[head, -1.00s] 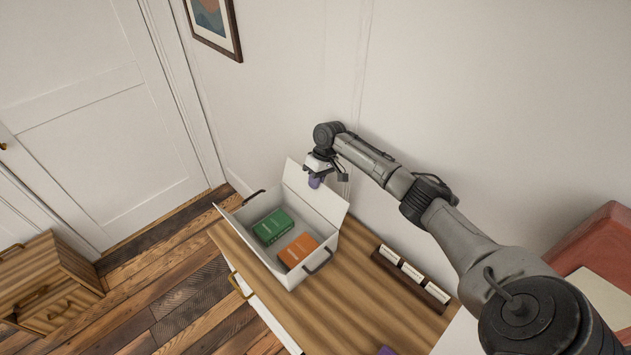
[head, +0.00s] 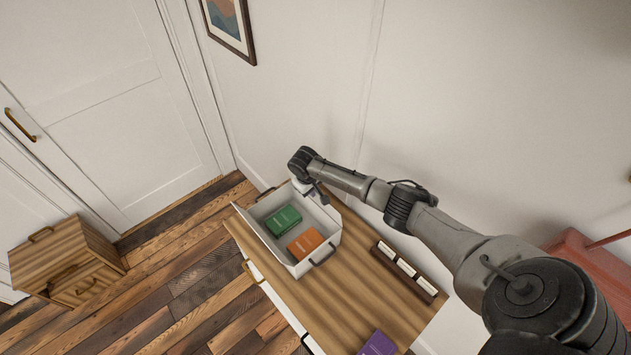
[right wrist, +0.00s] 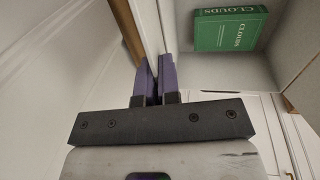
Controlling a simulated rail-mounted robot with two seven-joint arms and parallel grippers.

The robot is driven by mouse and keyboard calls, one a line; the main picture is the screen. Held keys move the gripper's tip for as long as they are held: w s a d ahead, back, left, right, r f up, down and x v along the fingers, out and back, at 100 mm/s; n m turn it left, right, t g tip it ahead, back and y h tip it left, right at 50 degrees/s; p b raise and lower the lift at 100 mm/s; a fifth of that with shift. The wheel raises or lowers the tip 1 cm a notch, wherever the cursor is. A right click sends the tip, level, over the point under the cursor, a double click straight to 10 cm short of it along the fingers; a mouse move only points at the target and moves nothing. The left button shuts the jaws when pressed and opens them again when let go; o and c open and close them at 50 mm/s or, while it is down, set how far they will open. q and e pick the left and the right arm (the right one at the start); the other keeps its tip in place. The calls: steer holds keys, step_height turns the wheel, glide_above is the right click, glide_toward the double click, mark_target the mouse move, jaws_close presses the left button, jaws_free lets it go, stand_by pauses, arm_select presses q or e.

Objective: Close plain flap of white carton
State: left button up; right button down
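The white carton (head: 298,268) stands on the wooden cabinet top with its top open. A green book (head: 284,220) and an orange book (head: 305,243) lie inside. One flap (head: 252,226) spreads outward along its left side. The far flap (head: 325,212) is partly hidden by my right gripper (head: 309,197), which is at the carton's far side. In the right wrist view, its purple fingers (right wrist: 157,72) are close together with nothing visible between them, beside a white carton panel. Whether they touch it I cannot tell. The green book also shows there (right wrist: 230,29). My left gripper is out of view.
A dark holder with white cards (head: 408,271) is right of the carton on the cabinet top (head: 345,300). A purple book (head: 378,344) lies nearer. A wall is close behind. A small wooden drawer unit (head: 65,262) stands on the floor at left.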

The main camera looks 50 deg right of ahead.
steer(key=shift+w+a+h+p, duration=0.1)
steer(key=shift+a+h+p, duration=0.3)
steer(key=shift+h, duration=0.1)
steer(key=shift+f, duration=0.1)
steer(key=c, duration=1.8)
jaws_free()
steer(key=o, duration=0.5)
steer(key=shift+c, duration=0.2)
steer(key=v, duration=1.3)
steer(key=shift+w+r, duration=0.2)
steer(key=shift+r, duration=0.2)
